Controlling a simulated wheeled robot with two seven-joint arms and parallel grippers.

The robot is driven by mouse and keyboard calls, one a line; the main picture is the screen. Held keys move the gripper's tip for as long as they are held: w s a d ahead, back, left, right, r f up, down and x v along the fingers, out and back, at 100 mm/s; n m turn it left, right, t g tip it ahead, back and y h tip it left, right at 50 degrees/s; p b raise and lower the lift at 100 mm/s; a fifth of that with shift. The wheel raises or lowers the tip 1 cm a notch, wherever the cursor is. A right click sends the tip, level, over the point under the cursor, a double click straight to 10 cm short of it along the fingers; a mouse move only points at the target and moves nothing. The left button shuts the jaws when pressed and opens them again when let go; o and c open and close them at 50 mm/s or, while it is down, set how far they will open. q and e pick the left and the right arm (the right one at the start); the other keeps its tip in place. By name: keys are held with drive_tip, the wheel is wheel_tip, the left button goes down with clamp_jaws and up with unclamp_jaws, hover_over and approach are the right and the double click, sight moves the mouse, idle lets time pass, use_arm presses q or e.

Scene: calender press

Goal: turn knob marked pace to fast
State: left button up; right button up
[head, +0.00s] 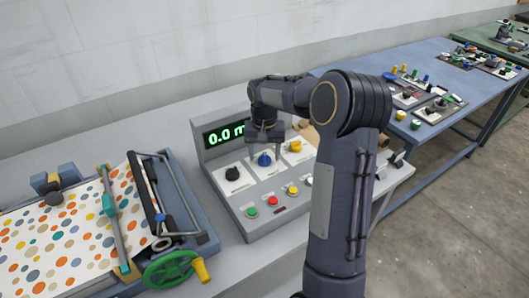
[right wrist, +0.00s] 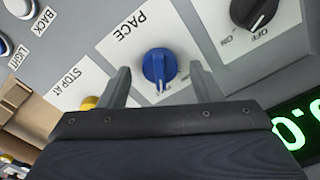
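The blue knob (right wrist: 160,65) sits on a white plate marked PACE (right wrist: 130,25) in the right wrist view. Its white pointer line faces the bottom of that picture. The small marks around it are too small or too covered to read. The blue knob also shows in the head view (head: 264,160), on the sloped grey console (head: 233,205). My right gripper (head: 264,149) is above it with fingers open, one on each side of the knob. A gap shows between the knob and each finger in the right wrist view. My left gripper is not in view.
A black OFF/ON knob (right wrist: 255,12) and a yellow knob (head: 295,146) flank the blue one. Several buttons, such as a green one (head: 252,212), line the console front. A green display (head: 224,133) stands behind. A press with dotted sheet (head: 60,240) lies left.

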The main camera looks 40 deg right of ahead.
sight(265, 155)
wheel_tip(265, 155, up, 8)
drive_tip(key=shift+f+b, duration=0.2)
drive_tip(key=shift+b, duration=0.1)
drive_tip(key=shift+r, duration=0.15)
idle(0.5)
